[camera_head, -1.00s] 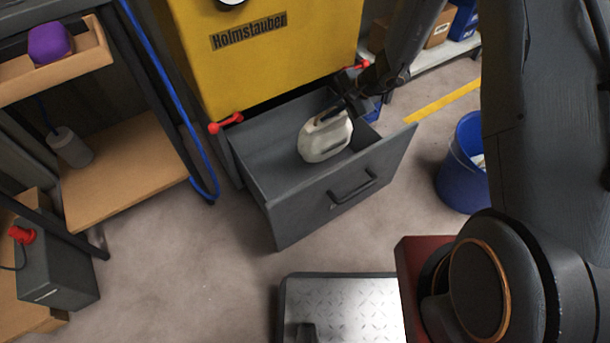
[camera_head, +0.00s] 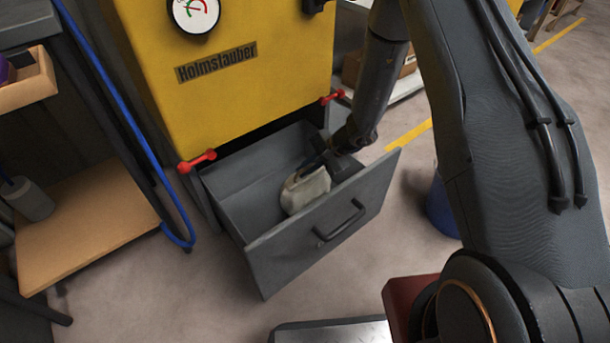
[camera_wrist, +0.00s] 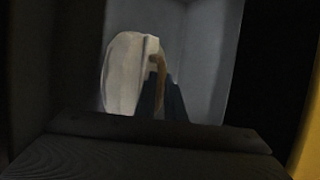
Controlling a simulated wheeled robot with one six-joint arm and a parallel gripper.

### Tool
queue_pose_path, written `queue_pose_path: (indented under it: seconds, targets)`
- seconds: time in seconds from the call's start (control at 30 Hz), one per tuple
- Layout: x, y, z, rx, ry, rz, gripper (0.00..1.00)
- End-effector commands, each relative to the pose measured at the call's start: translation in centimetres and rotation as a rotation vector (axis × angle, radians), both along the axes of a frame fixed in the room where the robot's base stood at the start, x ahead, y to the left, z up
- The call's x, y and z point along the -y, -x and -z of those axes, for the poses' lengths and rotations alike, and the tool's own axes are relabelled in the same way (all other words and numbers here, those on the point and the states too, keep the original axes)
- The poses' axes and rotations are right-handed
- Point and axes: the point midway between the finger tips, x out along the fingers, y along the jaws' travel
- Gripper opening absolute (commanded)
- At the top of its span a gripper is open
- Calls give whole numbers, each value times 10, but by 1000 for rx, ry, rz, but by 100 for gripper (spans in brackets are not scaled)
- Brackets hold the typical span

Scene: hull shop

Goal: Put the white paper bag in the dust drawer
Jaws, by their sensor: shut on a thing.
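The white paper bag (camera_head: 305,189) is inside the open grey dust drawer (camera_head: 275,262) of the yellow machine, below the level of the drawer's rim. My gripper (camera_head: 312,166) reaches down into the drawer from the right and is shut on the top of the bag. In the wrist view the bag (camera_wrist: 124,75) shows pale against the grey drawer walls, with a brownish strip along its upper edge by the fingers. The bag's underside is hidden by the drawer front, so I cannot tell whether it touches the drawer floor.
The yellow machine (camera_head: 225,105) with a gauge (camera_head: 195,12) stands behind the drawer. Red latches (camera_head: 198,161) flank the drawer opening. A blue hose (camera_head: 130,125) hangs at the left beside a wooden shelf (camera_head: 85,225). A blue bin (camera_head: 440,210) stands behind my arm.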

Motion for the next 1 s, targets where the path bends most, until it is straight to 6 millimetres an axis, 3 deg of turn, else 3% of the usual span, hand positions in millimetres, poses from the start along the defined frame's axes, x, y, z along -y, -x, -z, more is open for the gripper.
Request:
queue_pose_path:
  seconds: [0.13, 0.5, 0.53, 0.63, 1.0]
  targets:
    - [0, -1, 21, -1, 0, 1, 0]
    - [0, -1, 23, 0, 0, 0, 0]
    - [0, 0, 23, 0, 0, 0, 13]
    - [0, 0, 23, 0, 0, 0, 28]
    - [3, 1, 15, -1, 0, 2, 28]
